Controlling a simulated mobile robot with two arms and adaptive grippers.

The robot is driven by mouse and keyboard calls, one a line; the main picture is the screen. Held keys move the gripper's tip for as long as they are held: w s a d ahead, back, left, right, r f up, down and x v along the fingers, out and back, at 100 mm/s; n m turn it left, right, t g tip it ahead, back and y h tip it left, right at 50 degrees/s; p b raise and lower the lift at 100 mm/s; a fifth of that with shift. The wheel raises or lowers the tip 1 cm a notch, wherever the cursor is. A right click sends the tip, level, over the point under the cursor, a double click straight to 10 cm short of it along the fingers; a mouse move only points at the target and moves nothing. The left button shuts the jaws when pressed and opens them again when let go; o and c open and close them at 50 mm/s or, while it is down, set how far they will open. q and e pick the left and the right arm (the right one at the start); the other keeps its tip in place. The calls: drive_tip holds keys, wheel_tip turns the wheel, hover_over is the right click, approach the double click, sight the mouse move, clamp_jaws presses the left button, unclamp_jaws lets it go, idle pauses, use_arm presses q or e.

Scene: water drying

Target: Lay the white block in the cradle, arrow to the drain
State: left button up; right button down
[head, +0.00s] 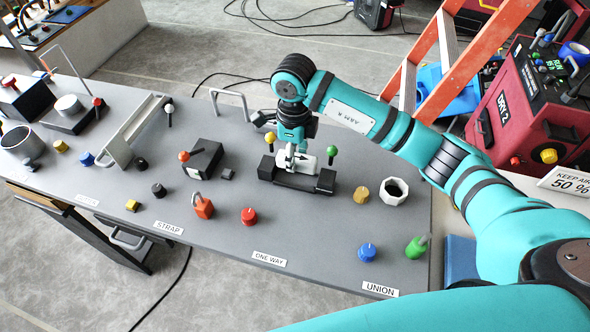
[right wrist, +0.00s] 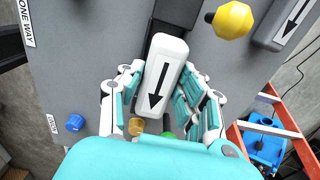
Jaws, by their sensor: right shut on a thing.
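My right gripper (head: 296,150) is over the black cradle (head: 325,182) on the grey bench. It is shut on the white block (head: 304,164), with fingers along both long sides in the right wrist view (right wrist: 165,88). The block's black arrow points down in that view, away from the dark cradle part (right wrist: 172,16) beyond its far end. No marked drain is identifiable. My left gripper is out of view.
An orange-yellow lever knob (right wrist: 233,20) and a green lever knob (head: 332,150) stand close to the gripper. A gold knob (head: 361,194) and a white octagonal ring (head: 394,190) are to the right. The bench front before the cradle is fairly clear.

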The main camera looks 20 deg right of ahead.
sight(294, 180)
drive_tip(key=shift+f, duration=0.9)
wheel_tip(294, 180, down, 4)
drive_tip(key=shift+r+p, duration=0.15)
drive_tip(key=shift+p, duration=0.4)
drive_tip(key=shift+f+b, duration=0.25)
drive_tip(key=shift+b, duration=0.05)
drive_tip(key=c, duration=0.9)
unclamp_jaws()
